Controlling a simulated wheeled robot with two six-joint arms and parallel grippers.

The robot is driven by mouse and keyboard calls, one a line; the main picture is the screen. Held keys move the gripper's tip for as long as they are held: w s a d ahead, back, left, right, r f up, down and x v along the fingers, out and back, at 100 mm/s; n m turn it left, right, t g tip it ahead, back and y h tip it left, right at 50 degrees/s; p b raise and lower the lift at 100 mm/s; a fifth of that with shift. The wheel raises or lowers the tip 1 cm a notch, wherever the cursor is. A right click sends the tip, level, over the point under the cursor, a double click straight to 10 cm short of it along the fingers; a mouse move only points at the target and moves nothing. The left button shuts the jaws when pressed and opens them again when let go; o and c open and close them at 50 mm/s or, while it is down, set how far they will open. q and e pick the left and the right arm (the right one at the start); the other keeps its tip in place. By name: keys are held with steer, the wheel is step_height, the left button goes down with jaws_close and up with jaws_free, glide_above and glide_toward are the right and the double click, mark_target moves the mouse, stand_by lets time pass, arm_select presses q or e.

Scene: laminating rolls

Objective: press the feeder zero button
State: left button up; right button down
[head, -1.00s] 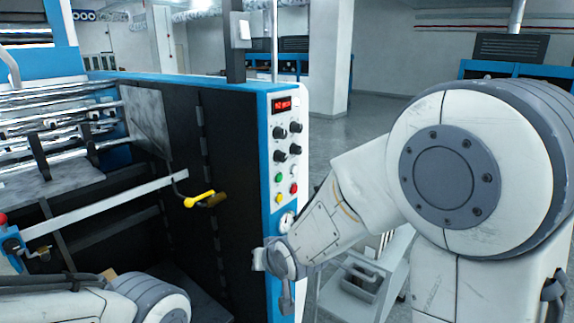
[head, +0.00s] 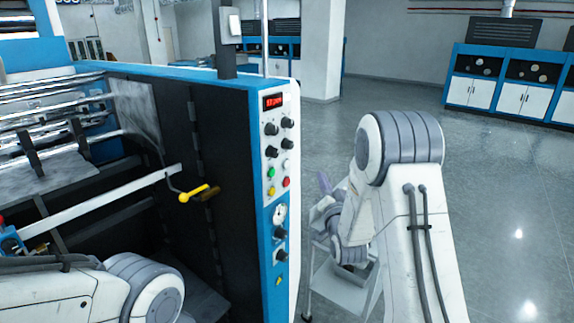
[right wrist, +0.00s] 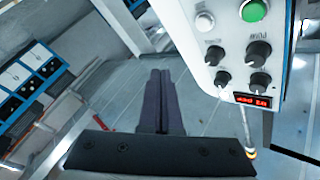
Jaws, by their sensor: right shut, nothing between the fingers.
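The control panel (head: 279,150) is on the machine's blue-and-white end face. It bears a red display (head: 273,102), several black knobs (head: 271,129), and white, green (head: 271,173), red (head: 287,182) and yellow (head: 271,190) buttons. Labels are too small to read, so I cannot tell which is feeder zero. My right gripper (head: 324,183) is to the right of the panel, apart from it. In the right wrist view its dark fingers (right wrist: 160,74) are shut and empty. There the panel appears upside down, with a white button (right wrist: 205,21) and green button (right wrist: 254,10). My left gripper is out of view.
A yellow-handled crank (head: 195,193) sticks out left of the panel. A grey trolley (head: 340,285) stands below my right arm. Blue-and-white cabinets (head: 500,85) line the far right wall. The floor between is open.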

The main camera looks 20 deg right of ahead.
mark_target(286, 164)
steer(key=w+a, duration=0.5)
steer(key=w, duration=0.2)
steer(key=shift+a+p, duration=0.25)
steer(key=shift+p, duration=0.2)
stand_by(1.8)
steer(key=shift+w+a+b, duration=0.25)
steer(key=shift+w+b, duration=0.15)
